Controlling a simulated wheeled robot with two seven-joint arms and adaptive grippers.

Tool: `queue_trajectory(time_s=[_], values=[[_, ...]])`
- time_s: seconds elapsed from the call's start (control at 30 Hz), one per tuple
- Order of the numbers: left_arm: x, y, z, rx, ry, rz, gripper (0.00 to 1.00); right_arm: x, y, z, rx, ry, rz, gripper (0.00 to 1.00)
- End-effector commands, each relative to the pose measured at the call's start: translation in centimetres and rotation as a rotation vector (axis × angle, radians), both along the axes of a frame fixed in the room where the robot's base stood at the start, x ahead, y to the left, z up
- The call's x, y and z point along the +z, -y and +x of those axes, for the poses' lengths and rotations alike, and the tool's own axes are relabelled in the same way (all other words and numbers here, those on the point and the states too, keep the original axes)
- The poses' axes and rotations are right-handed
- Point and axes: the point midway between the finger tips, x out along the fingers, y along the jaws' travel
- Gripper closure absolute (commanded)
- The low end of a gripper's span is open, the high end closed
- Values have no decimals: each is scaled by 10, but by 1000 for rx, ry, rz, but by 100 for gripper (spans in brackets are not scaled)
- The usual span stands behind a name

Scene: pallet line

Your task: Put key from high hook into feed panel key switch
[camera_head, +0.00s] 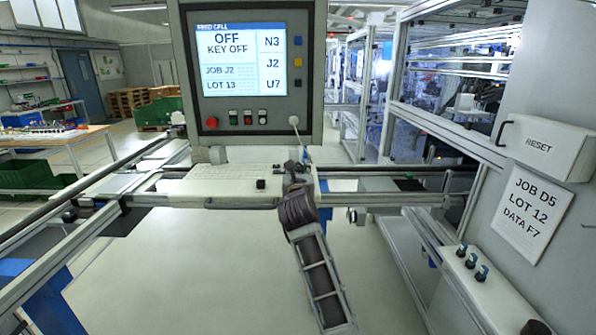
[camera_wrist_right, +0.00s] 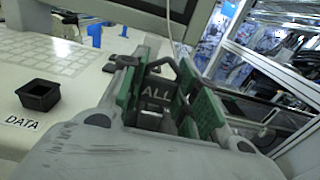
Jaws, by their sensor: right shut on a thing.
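My right gripper (camera_head: 296,162) reaches up to just below the feed panel (camera_head: 330,12). In the right wrist view its green-padded fingers (camera_wrist_right: 168,98) are closed on a black piece (camera_wrist_right: 155,92) with an arched top and the letters "ALL", partly hidden by the fingers. I cannot tell for sure that it is the key. The panel screen (camera_head: 240,60) reads "OFF, KEY OFF". A pale round fitting (camera_head: 294,120) sits at the panel's lower right, with a white cord running down toward the gripper. I cannot make out which fitting is the key switch. My left gripper is not in view.
A small black cup (camera_head: 261,184) stands left of the gripper; in the wrist view the cup (camera_wrist_right: 38,95) is by a "DATA" label. A red button (camera_head: 211,122) is on the panel. A RESET box (camera_head: 545,150) and several small knobs (camera_head: 472,261) are at right.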

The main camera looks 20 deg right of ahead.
Motion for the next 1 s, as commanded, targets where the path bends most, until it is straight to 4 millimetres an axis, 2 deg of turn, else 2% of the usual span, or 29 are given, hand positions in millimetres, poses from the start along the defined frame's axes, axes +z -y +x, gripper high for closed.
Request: queue_trajectory(time_s=[0.47,0.5,0.67,0.9,1.0], values=[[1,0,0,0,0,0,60,0,0,0,0,0,0,91],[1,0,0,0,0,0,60,0,0,0,0,0,0,67],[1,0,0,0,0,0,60,0,0,0,0,0,0,46],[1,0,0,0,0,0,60,0,0,0,0,0,0,44],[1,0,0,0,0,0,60,0,0,0,0,0,0,33]])
